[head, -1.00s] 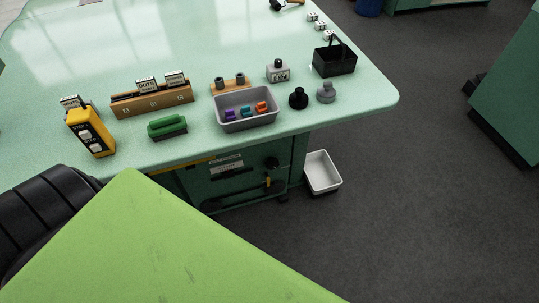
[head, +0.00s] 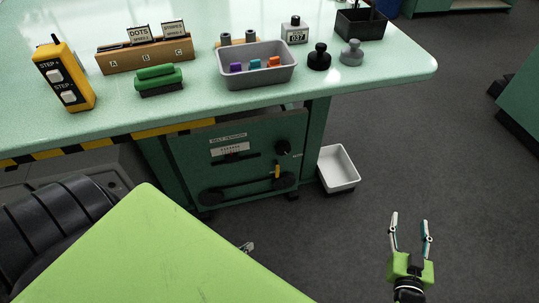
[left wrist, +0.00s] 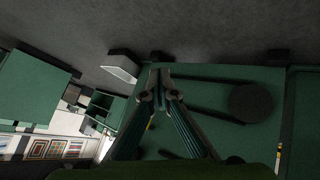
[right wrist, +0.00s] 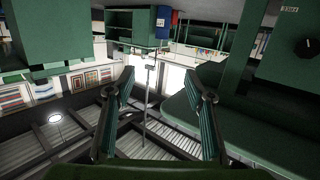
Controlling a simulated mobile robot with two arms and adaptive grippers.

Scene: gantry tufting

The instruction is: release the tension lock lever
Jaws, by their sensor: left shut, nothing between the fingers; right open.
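The tension lock lever looks to be the small yellow lever (head: 277,171) on the dark green belt tension panel (head: 240,160) under the table, below a black knob (head: 283,147). The lever stands roughly upright. My left gripper (head: 248,246) mostly hides behind the lime-green surface, with only its fingertips showing, below the panel and apart from the lever. In the left wrist view its fingers (left wrist: 160,74) are shut and empty, with the panel's dark belt and pulley (left wrist: 250,102) beyond. My right gripper (head: 410,228) is open and empty, right of the panel over the floor.
A white bin (head: 339,167) stands on the floor beside the cabinet. The tabletop (head: 215,106) overhangs the panel and carries a grey tray (head: 256,82), a yellow step box (head: 67,80) and stamps. Open floor lies to the right.

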